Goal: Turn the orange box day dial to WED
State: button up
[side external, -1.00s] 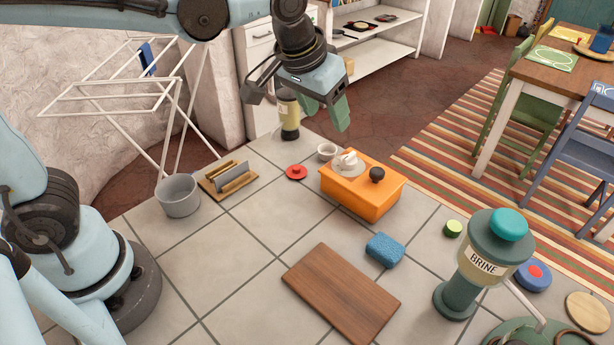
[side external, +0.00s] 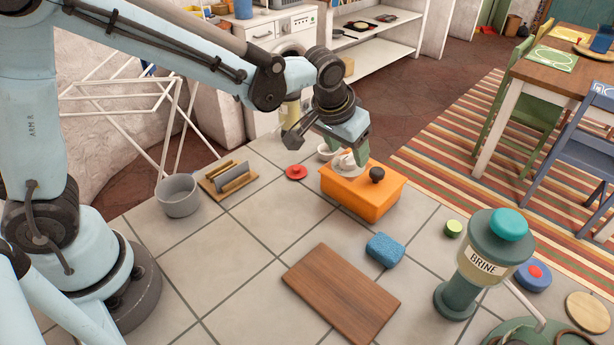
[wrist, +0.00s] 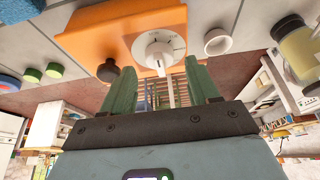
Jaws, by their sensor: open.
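The orange box (side external: 362,197) stands on the tiled counter, with a black knob (side external: 377,174) and a white day dial (side external: 346,166) on its top. My gripper (side external: 349,158) is low at the dial's end of the box, with green fingers. In the wrist view the fingers (wrist: 160,88) are spread apart, with the dial between and beyond their tips. I cannot tell whether either finger touches it.
A small white cup (side external: 326,151) and a red disc (side external: 296,172) are close to the box. A blue sponge (side external: 384,250), wooden board (side external: 342,293) and brine dispenser (side external: 482,262) stand nearer the front. Counter left of the board is clear.

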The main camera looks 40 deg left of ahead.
jog(key=shift+x, duration=0.8)
jog(key=c, duration=1)
